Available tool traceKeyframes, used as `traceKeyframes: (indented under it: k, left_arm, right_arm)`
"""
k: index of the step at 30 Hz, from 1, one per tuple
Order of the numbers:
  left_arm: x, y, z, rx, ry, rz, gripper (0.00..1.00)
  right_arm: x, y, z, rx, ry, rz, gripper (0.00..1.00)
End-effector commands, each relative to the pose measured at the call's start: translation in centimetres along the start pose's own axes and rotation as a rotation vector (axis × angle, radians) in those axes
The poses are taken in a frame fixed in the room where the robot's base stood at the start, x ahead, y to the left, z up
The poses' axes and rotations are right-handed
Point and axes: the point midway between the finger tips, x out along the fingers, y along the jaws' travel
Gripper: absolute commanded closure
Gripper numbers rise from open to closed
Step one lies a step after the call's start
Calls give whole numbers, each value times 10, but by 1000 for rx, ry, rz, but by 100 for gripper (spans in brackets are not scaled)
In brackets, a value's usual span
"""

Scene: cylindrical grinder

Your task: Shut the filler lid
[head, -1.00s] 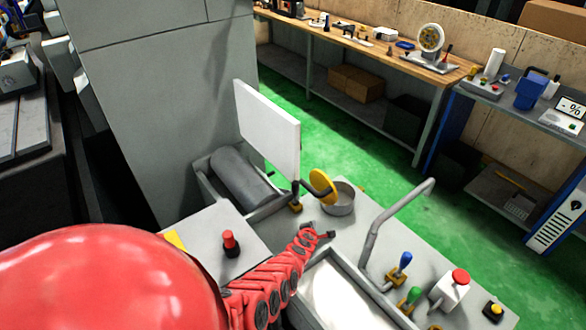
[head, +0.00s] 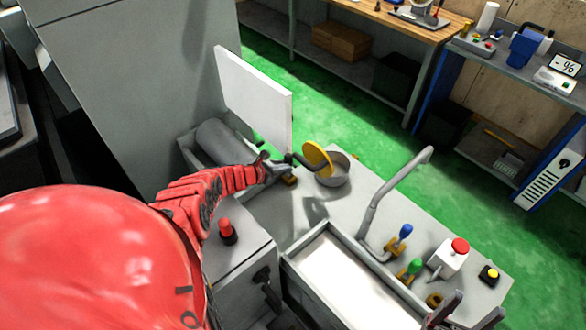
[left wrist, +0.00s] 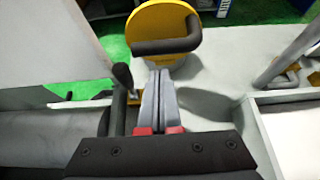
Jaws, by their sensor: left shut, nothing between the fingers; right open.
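The yellow filler lid (head: 317,157) stands raised at the left side of the round grey filler neck (head: 335,172), whose mouth is uncovered. In the left wrist view the lid (left wrist: 160,22) stands ahead of my fingers, with a dark bar handle (left wrist: 168,46) across its near face. My left gripper (head: 283,167) is shut and empty, close to the left of the lid. In the left wrist view its fingertips (left wrist: 158,76) point toward the lid, below the handle; I cannot tell whether they touch. My right gripper (head: 466,318) is open at the bottom edge, with its tips showing.
A white panel (head: 253,95) stands upright left of the lid, above a grey cylinder (head: 222,142). A bent grey pipe (head: 385,195) rises on the right. Blue and green levers (head: 404,233) and a red button box (head: 449,257) stand at the front right.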

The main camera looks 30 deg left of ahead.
Motion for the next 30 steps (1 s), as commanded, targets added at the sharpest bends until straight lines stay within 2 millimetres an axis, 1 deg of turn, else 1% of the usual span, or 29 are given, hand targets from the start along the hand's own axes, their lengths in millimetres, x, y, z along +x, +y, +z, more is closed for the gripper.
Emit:
traceKeyframes:
  k: [1, 3, 6, 9, 14, 25, 30]
  left_arm:
    - [13, -1, -6, 7, 0, -1, 100]
    - [25, -1, -7, 6, 1, -2, 100]
    - [38, -1, -6, 5, 0, -1, 100]
    - [46, 1, -5, 5, 1, 1, 100]
    - [52, 1, -2, 2, 1, 2, 100]
    - [53, 1, 0, 1, 1, 2, 100]
    - [56, 1, 0, -1, 1, 2, 100]
  right_arm:
    - [-14, -1, 2, 0, 0, 0, 36]
    - [-24, -1, 4, 0, 0, 0, 36]
    - [-36, -2, 6, 0, 0, 0, 36]
    - [-44, -2, 8, 0, 0, 0, 36]
    - [-50, -2, 8, 0, 0, 0, 36]
    - [-49, -2, 8, 0, 1, 0, 36]
    - [-55, -3, 9, 0, 0, 0, 36]
